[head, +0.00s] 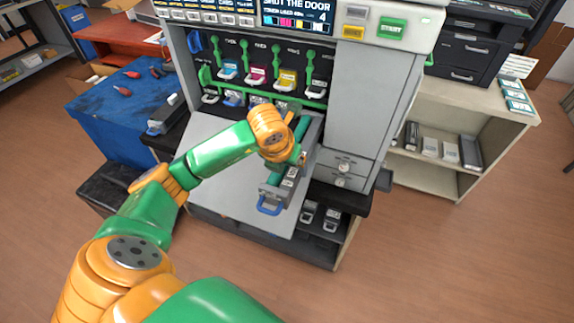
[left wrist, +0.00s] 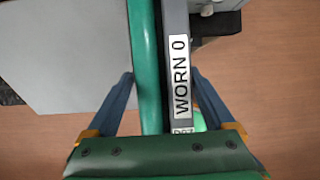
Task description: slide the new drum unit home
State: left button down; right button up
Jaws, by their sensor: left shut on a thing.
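My left gripper (head: 292,160) is shut on a long grey drum unit (head: 278,190) with a green roller and a blue handle at its front end. In the left wrist view the fingers (left wrist: 165,95) lie either side of the unit (left wrist: 178,25), and its label reads "WORN 0", the rest cut off. The unit lies lengthwise over the right part of the printer's (head: 380,95) open door (head: 225,185), its back end towards the toner bay. My arm hides part of it, so I cannot tell how far it sits inside. My right gripper is not in view.
Cyan, magenta, yellow and black toner cartridges (head: 257,73) sit under green levers. The screen (head: 297,12) reads "SHUT THE DOOR". A grey-and-black unit (head: 168,115) lies left of the printer near a blue-covered table (head: 110,105). A shelf (head: 440,172) stands right; the foreground floor is clear.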

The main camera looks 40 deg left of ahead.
aim_at(299, 140)
pick_arm(q)
jog(key=shift+w, duration=0.1)
jog(key=shift+w, duration=0.15)
dwell(0.3)
jog(key=shift+w+a+b, duration=0.25)
jog(key=shift+w+b, duration=0.15)
jog(key=shift+w, duration=0.55)
jog(key=shift+w+a+b, duration=0.15)
jog(key=shift+w, duration=0.45)
jog(key=shift+w+a+b, duration=0.15)
jog(key=shift+w, duration=0.4)
jog(key=shift+w+a+b, duration=0.2)
jog(key=shift+w+a, duration=0.05)
jog(key=shift+w, duration=0.65)
jog(key=shift+w+a+b, duration=0.15)
jog(key=shift+w+a, duration=0.05)
jog(key=shift+w, duration=0.7)
